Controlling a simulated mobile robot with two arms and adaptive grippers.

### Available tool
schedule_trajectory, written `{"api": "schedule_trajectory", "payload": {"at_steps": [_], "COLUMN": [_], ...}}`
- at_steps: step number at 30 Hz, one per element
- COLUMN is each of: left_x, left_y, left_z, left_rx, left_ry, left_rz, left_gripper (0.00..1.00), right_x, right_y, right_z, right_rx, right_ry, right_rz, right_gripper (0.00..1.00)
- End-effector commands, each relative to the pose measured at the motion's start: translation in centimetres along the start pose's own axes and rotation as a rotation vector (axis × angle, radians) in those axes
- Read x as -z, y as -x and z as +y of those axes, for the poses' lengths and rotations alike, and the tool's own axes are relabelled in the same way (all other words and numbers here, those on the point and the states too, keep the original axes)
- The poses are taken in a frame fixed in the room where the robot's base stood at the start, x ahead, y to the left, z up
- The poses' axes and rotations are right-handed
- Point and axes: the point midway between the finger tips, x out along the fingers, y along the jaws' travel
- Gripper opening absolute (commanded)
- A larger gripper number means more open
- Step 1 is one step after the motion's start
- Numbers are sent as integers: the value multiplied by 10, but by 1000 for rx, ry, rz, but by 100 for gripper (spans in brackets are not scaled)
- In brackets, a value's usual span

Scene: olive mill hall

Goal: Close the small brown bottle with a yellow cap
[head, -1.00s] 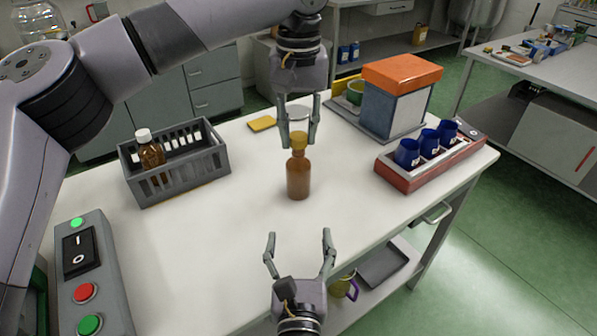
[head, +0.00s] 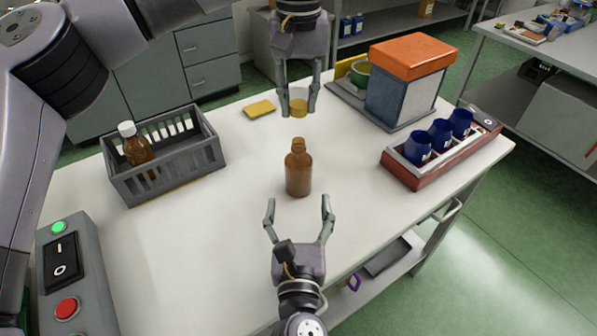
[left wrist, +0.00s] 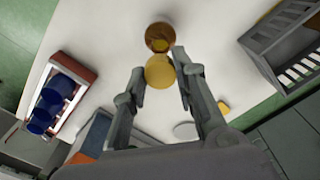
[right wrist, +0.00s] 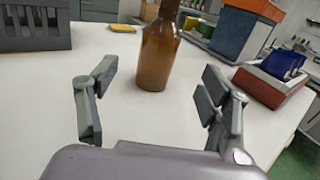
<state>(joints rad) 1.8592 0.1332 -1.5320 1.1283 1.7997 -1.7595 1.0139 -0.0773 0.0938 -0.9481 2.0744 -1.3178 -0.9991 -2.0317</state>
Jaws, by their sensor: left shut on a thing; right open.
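The small brown bottle (head: 298,172) stands upright and uncapped on the white table; it shows from above in the left wrist view (left wrist: 160,36) and in the right wrist view (right wrist: 158,55). My left gripper (head: 298,108) is shut on the yellow cap (head: 299,106), which it holds above and behind the bottle, apart from its neck. The cap also shows in the left wrist view (left wrist: 160,71). My right gripper (head: 298,215) is open and empty in front of the bottle, its fingers on either side short of the bottle.
A grey crate (head: 190,172) with a white-capped brown bottle (head: 135,145) stands at left. A yellow block (head: 259,109) lies behind. An orange-topped box (head: 405,90) and a red rack (head: 425,176) with blue cups stand at right. A button panel (head: 66,265) is front left.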

Motion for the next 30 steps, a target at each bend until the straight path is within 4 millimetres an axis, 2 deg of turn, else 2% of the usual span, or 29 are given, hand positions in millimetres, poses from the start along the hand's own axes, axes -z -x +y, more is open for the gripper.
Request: {"api": "schedule_trajectory", "payload": {"at_steps": [12,18,24,30], "left_x": [0,0,0,0], "left_y": [0,0,0,0], "left_z": [0,0,0,0], "left_rx": [0,0,0,0], "left_ry": [0,0,0,0], "left_rz": [0,0,0,0], "left_gripper": [16,16,16,16], "right_x": [-1,-1,0,0], "right_y": [-74,-102,-113,-114], "right_z": [0,0,0,0], "right_rx": [2,1,-1,0], "right_ry": [0,0,-1,-1], "right_rz": [-2,-1,0,0], "right_gripper": [72,72,72,72]}}
